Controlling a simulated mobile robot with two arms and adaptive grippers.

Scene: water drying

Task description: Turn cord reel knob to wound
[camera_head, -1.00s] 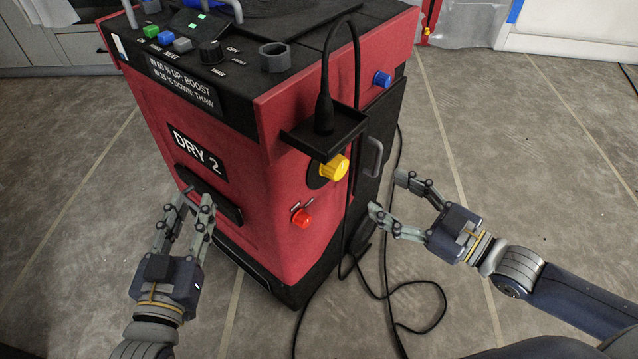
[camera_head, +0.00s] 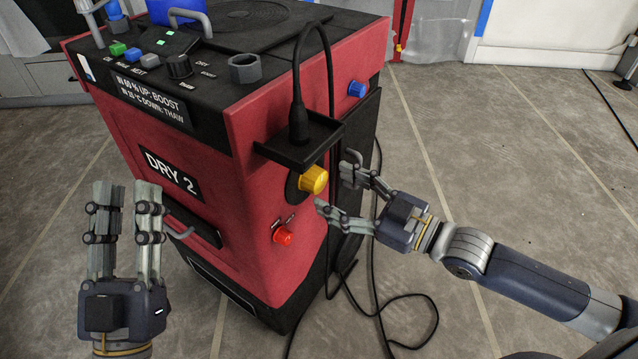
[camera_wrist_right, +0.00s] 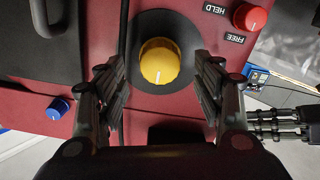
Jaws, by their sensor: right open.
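A yellow knob (camera_head: 313,179) sits on a round black plate on the side of the red and black machine (camera_head: 250,130), below a small black tray. No wording for cord reel or wound can be read near it. In the right wrist view, the yellow knob (camera_wrist_right: 159,61) is centred, with a pale mark at its lower edge. My right gripper (camera_head: 336,184) is open, just right of the knob, its fingers to either side and apart from it in the wrist view. My left gripper (camera_head: 126,190) is open and empty, left of the machine's front handle.
A red knob (camera_head: 283,237) sits below the yellow one, labelled HELD and FREE in the wrist view. A blue knob (camera_head: 357,90) is further back. A black cord (camera_head: 330,70) hangs down the side and coils on the floor.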

